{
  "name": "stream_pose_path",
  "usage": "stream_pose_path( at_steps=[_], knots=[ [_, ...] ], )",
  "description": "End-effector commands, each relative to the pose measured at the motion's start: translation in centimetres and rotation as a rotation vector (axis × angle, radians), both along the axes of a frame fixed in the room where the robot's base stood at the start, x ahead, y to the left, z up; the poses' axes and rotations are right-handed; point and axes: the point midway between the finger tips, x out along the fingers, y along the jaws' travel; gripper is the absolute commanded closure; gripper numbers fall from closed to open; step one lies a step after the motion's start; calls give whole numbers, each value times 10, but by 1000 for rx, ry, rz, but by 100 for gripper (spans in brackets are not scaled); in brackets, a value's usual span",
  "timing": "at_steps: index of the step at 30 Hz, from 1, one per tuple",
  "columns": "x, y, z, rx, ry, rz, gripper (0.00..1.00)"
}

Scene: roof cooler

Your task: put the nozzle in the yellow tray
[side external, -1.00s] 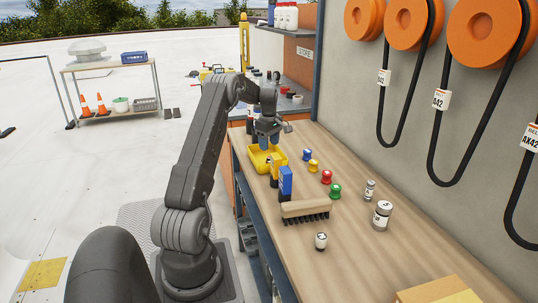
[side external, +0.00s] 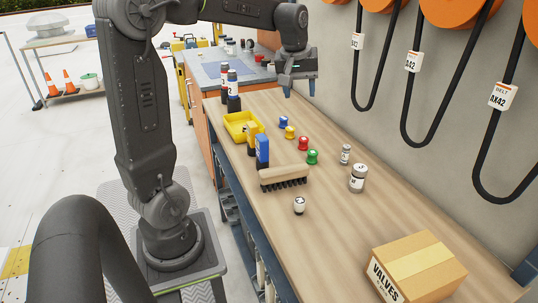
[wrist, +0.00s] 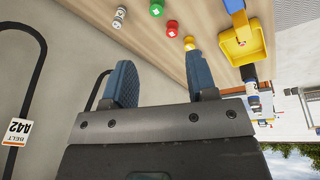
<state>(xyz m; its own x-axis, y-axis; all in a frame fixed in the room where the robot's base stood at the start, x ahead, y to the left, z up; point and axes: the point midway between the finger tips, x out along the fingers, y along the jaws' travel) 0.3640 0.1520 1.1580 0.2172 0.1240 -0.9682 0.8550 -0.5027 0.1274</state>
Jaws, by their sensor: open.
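The yellow tray (side external: 231,119) stands on the wooden bench near its left edge, and it shows in the wrist view (wrist: 258,45). I cannot tell for sure which thing is the nozzle. Small blue (side external: 284,121), yellow (side external: 290,132), red (side external: 303,143) and green (side external: 312,157) pieces stand in a row right of the tray. A small white-and-black piece (side external: 299,205) stands nearer the camera. My gripper (side external: 299,88) is open and empty above the far right of the bench, apart from these pieces. Its spread fingers show in the wrist view (wrist: 161,70).
Two silvery canisters (side external: 357,178) stand near the wall. A cardboard box (side external: 418,268) sits at the near end. Belts (side external: 425,110) hang on the wall. Bench between brush and box is mostly clear.

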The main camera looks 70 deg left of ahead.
Motion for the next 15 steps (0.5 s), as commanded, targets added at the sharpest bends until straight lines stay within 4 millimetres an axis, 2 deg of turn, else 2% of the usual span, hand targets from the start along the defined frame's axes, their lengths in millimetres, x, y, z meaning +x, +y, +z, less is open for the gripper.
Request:
stream_pose_path(
  at_steps=[1, 6, 10, 15],
  knots=[
    [-13, -33, 6, 26, -19, -111, 47],
    [-65, -119, 6, 113, -78, -477, 47],
    [-108, -164, -7, 177, -124, -725, 47],
    [-147, -193, -27, 236, -167, -940, 47]
  ],
)
